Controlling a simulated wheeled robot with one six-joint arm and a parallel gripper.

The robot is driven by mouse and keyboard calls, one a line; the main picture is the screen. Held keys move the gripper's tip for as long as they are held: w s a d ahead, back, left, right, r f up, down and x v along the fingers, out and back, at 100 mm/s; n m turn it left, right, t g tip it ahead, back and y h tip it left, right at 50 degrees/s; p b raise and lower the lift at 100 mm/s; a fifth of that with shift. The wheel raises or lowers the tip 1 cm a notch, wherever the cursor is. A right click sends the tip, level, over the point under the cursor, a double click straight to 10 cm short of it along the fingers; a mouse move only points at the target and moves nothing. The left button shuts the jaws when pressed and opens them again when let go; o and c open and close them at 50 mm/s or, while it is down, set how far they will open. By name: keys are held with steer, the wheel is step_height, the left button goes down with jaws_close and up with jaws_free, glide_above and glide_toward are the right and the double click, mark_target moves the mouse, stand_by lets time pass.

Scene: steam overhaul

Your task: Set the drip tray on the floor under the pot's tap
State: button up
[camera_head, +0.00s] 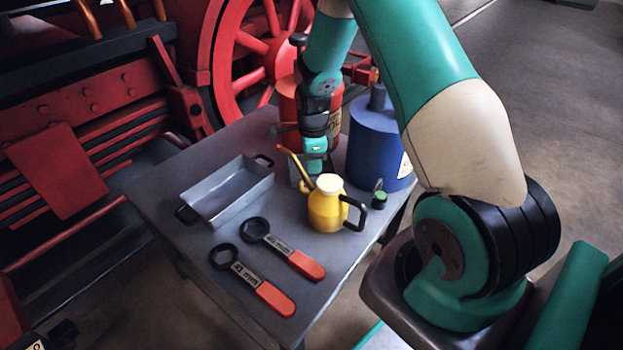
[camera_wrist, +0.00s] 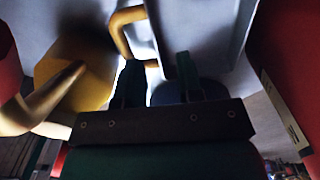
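The drip tray (camera_head: 190,187), a grey open pan with black end handles, lies on the table's left side. My gripper (camera_head: 315,168) hangs over the far part of the table, right of the tray and behind the yellow oil can. I cannot pick out the pot's tap in either view.
The grey table (camera_head: 160,203) also bears a yellow oil can (camera_head: 325,208), two orange-handled wrenches (camera_head: 265,290) and a small green-topped item (camera_head: 379,197). A red container (camera_head: 288,98) and a blue container (camera_head: 371,140) stand behind. Red machinery (camera_head: 75,130) borders the left. Floor at upper right is clear.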

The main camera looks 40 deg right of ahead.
mark_target(313, 178)
step_height(313, 178, down, 6)
steer(key=shift+s+a+r+b, duration=0.1)
steer(key=shift+s+b, duration=0.05)
steer(key=shift+b, duration=0.75)
jaws_close()
